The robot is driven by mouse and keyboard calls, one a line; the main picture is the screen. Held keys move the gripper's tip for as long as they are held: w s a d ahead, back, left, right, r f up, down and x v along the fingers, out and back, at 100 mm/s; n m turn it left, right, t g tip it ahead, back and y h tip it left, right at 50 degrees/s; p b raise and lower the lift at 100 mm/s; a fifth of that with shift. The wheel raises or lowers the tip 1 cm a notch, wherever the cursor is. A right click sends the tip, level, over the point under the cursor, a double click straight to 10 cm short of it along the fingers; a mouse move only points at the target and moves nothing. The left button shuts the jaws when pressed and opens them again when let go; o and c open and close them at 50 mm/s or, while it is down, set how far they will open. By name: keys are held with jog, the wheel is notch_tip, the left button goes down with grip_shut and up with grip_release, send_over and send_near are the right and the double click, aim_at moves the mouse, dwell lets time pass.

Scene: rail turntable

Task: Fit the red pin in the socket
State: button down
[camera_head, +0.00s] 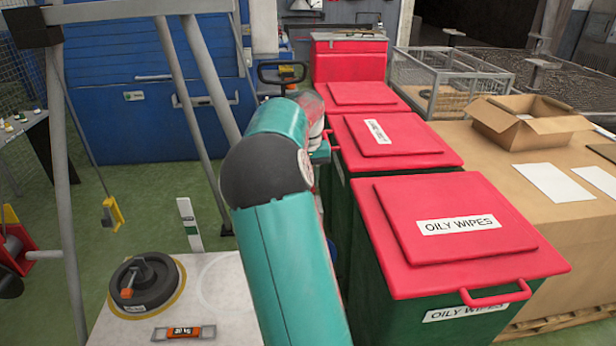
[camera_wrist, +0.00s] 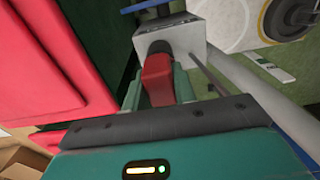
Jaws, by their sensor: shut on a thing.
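In the wrist view my gripper (camera_wrist: 158,74) is shut on the red pin (camera_wrist: 157,84), with one teal finger on each side of its red block-like grip. Past the grip is a dark rounded part, against the face of a pale grey metal block (camera_wrist: 189,42), which looks like the socket. I cannot tell whether the dark part belongs to the pin or is the socket's mouth, nor how deep the pin sits. In the head view my teal arm hides the gripper, pin and socket.
Red-lidded bins (camera_head: 437,228) stand right of my arm, and their red lids (camera_wrist: 55,60) also show close on the left in the wrist view. A grey pole (camera_wrist: 245,100) passes close right of the gripper. A black round weight (camera_head: 143,282) lies on a pale platform (camera_head: 215,318).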

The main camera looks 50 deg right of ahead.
jog(key=shift+f, duration=0.2)
jog(key=c, duration=1.1)
grip_release()
jog(key=shift+o, duration=0.2)
jog(key=shift+r, duration=0.1)
notch_tip(320, 180, up, 14)
jog(key=shift+f, duration=0.2)
